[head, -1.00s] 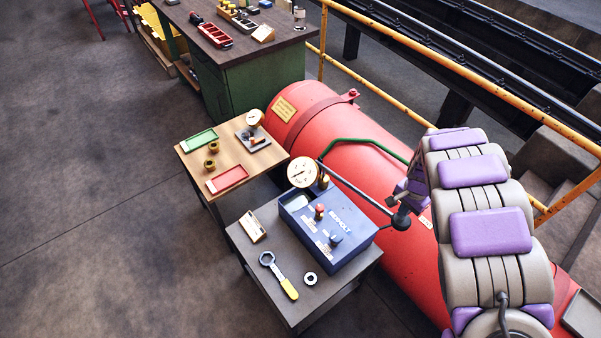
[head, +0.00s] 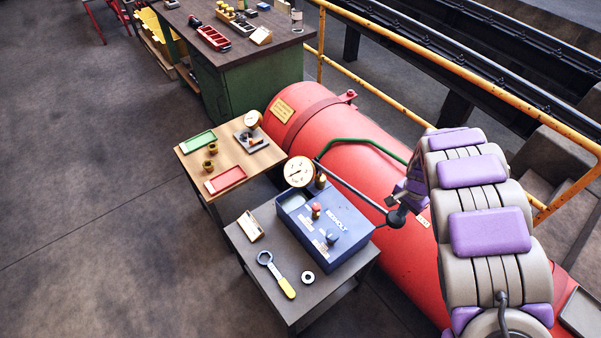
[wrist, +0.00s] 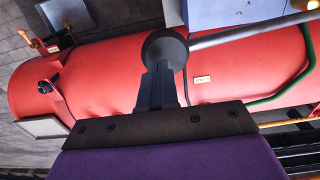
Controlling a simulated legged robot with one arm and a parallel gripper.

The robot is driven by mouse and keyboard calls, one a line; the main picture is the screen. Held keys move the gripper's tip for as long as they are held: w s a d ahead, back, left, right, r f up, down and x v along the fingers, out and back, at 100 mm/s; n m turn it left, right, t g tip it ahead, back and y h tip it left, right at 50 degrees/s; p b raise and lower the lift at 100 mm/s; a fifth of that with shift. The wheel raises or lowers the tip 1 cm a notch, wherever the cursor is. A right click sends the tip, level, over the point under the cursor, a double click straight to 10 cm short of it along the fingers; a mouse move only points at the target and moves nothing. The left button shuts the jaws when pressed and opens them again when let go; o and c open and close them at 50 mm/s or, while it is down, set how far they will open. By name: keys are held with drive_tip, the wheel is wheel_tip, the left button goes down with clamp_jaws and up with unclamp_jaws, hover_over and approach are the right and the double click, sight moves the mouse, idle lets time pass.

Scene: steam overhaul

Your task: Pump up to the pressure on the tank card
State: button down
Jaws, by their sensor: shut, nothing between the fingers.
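The blue pump box (head: 325,232) stands on a small grey table, with red and blue knobs on top. A round white gauge (head: 299,171) stands at its back corner; its reading is too small to tell. The pump's long grey lever (head: 350,190) slants down right to a black ball knob (head: 397,218), also in the wrist view (wrist: 165,48). My gripper (head: 391,201) is shut and empty at the knob; in the wrist view its closed fingers (wrist: 160,80) overlap the knob's edge, and I cannot tell whether they touch. A yellow plate (head: 283,111) is on the red tank (head: 340,130); its writing is unreadable.
A wrench (head: 277,275), a ring (head: 308,279) and a small card stand (head: 250,226) are on the grey table. A wooden table (head: 245,168) holds trays and a second gauge. A green pipe (head: 365,142) crosses the tank. A yellow railing (head: 480,78) runs behind. Floor at left is clear.

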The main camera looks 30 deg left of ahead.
drive_tip(key=shift+a+f, duration=0.25)
drive_tip(key=shift+a, duration=0.35)
drive_tip(key=shift+a+f, duration=0.25)
drive_tip(key=shift+f, duration=0.3)
drive_tip(key=shift+d+f, duration=0.5)
drive_tip(key=shift+d, duration=0.05)
drive_tip(key=f+b, duration=0.1)
drive_tip(key=f, duration=0.2)
drive_tip(key=f+b, duration=0.1)
drive_tip(key=f, duration=0.3)
drive_tip(key=shift+a+f, duration=0.2)
drive_tip(key=shift+f, duration=0.1)
wheel_tip(320, 180, down, 6)
drive_tip(key=b, duration=0.3)
drive_tip(key=r+p, duration=0.2)
drive_tip(key=r, duration=0.3)
drive_tip(key=r+p, duration=0.1)
drive_tip(key=r, duration=0.5)
drive_tip(key=d+r+p, duration=0.1)
drive_tip(key=r+p, duration=0.1)
drive_tip(key=r, duration=0.3)
drive_tip(key=shift+r+p, duration=0.25)
drive_tip(key=shift+p, duration=0.1)
drive_tip(key=shift+f, duration=0.1)
